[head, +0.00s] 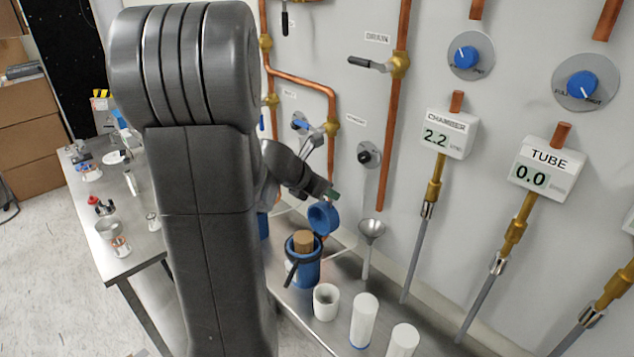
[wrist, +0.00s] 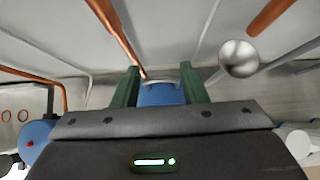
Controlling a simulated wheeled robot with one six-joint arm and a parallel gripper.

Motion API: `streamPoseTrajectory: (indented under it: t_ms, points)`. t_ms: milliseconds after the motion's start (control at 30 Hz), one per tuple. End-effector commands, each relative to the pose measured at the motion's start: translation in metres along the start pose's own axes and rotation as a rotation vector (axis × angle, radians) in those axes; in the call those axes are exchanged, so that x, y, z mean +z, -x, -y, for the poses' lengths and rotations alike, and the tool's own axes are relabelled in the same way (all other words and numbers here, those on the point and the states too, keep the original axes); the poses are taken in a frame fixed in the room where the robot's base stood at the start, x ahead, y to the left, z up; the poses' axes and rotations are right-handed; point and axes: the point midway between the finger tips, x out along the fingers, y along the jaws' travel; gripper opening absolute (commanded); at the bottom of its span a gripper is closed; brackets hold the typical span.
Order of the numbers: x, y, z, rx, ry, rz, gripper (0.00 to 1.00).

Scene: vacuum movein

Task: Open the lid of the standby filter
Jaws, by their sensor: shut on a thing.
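The standby filter is a blue housing (head: 306,273) on the steel bench, with its top open and a tan cartridge (head: 303,241) showing inside. Its blue lid (head: 323,217) stands raised and tilted behind the housing's top, its hollow side toward the head camera. A black ring with a handle (head: 290,270) sits around the housing's upper part. My gripper (head: 333,194) is at the lid's upper edge. In the wrist view, the green fingers of my gripper (wrist: 160,88) are shut on a blue part (wrist: 160,95), seemingly the lid. My arm hides part of the scene to the left.
A white cup (head: 326,302) and white cylinders (head: 364,320) stand in front. Copper pipes (head: 393,120) and valves line the wall. A second blue housing (head: 263,226) is partly hidden by my arm.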

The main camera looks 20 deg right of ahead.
Motion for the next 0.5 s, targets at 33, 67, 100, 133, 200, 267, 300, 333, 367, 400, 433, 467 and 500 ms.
streamPoseTrajectory:
  t_ms: [33, 67, 100, 133, 200, 267, 300, 333, 367, 400, 433, 467, 500]
  points:
    - [0.0053, 0.0025, 0.0005, 0.004, -0.003, -0.002, 0.00]
    - [0.0051, 0.0023, 0.0014, 0.004, -0.003, -0.007, 0.00]
    - [0.0047, 0.0020, 0.0022, 0.004, -0.003, -0.012, 0.00]
    - [0.0046, 0.0018, 0.0027, 0.004, -0.003, -0.015, 0.00]
    - [0.0043, 0.0015, 0.0033, 0.005, -0.002, -0.020, 0.00]
    - [0.0040, 0.0013, 0.0035, 0.006, -0.001, -0.022, 0.00]
    - [0.0039, 0.0012, 0.0035, 0.006, -0.001, -0.023, 0.00]
    - [0.0038, 0.0012, 0.0035, 0.006, -0.001, -0.023, 0.00]
    - [0.0038, 0.0012, 0.0035, 0.006, -0.001, -0.023, 0.00]
    - [0.0038, 0.0012, 0.0034, 0.007, -0.001, -0.023, 0.00]
    - [0.0038, 0.0012, 0.0033, 0.007, -0.001, -0.023, 0.00]
    - [0.0038, 0.0012, 0.0033, 0.007, -0.001, -0.023, 0.00]
    - [0.0038, 0.0012, 0.0033, 0.007, -0.001, -0.023, 0.00]
